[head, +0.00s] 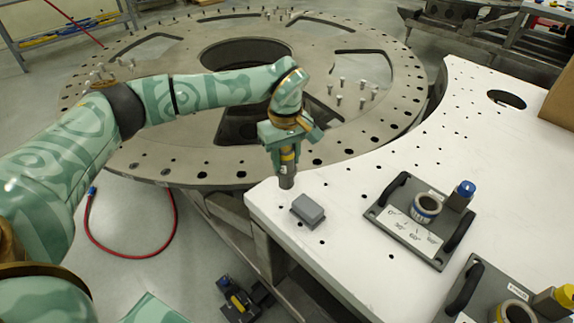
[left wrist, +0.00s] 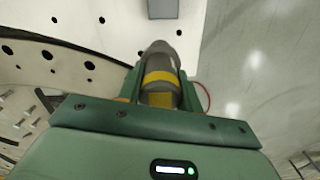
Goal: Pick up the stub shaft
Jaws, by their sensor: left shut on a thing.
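The stub shaft (head: 287,181) is a grey cylinder with a yellow band, held upright at the near left corner of the white table. My left gripper (head: 287,155) is shut on it, with the shaft's lower end showing below the fingers. In the left wrist view the shaft (left wrist: 160,62) with its yellow band sits between the green fingers. I cannot tell whether its lower end touches the table top. My right gripper is not in view.
A grey block (head: 308,209) lies just right of the shaft on the white table (head: 345,265). A dark fixture plate (head: 408,232) with handles and a ring stands further right. The large turret plate (head: 215,165) with upright bolts lies behind. The table's middle is mostly clear.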

